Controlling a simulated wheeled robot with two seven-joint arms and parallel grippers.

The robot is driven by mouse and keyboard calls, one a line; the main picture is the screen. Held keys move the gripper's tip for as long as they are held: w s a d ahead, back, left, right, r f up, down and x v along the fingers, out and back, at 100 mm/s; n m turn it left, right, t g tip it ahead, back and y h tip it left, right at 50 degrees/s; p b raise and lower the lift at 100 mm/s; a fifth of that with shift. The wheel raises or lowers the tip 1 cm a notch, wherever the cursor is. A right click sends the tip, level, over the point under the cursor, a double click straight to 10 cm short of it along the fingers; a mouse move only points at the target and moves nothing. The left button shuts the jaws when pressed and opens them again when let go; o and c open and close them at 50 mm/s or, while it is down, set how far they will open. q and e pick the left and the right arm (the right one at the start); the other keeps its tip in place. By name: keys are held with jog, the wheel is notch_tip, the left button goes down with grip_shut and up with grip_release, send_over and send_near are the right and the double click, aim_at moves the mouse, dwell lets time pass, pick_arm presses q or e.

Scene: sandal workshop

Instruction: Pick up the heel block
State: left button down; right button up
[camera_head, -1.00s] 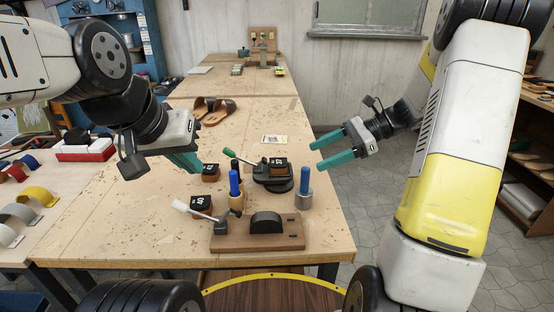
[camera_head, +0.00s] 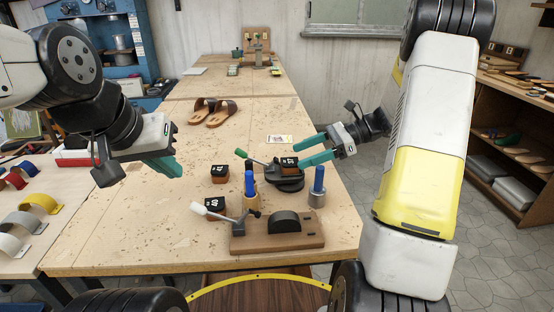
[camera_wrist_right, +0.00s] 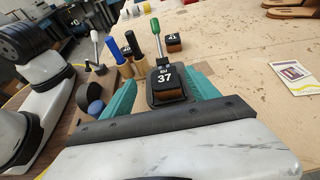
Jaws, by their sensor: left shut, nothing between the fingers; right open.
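A heel block (camera_head: 288,164), brown with a black top, sits on a black round fixture with a green-handled lever. In the right wrist view this heel block (camera_wrist_right: 166,82) reads "EU 37". My right gripper (camera_head: 299,153) is open just to its right, fingers pointing left at it. In the right wrist view my right gripper's teal fingers (camera_wrist_right: 163,85) lie to either side of the block, partly below it in the picture; I cannot tell contact. Two similar blocks stand on the table, one further back (camera_head: 218,174) and one nearer (camera_head: 211,207). My left gripper (camera_head: 177,168) is shut and empty, above the table's left part.
A wooden base with a black curved form (camera_head: 284,224) and a white-handled lever stands in front. Blue-handled tools (camera_head: 319,180) stand close by the fixture. Sandals (camera_head: 213,111) and a card (camera_head: 279,139) lie further back. The table's left middle is clear.

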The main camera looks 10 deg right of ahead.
aim_at(283, 161)
jog(key=x, duration=0.7)
jog(key=shift+w+a+f, duration=0.25)
jog(key=shift+w, duration=0.05)
jog(key=shift+r, duration=0.1)
jog(key=c, duration=1.5)
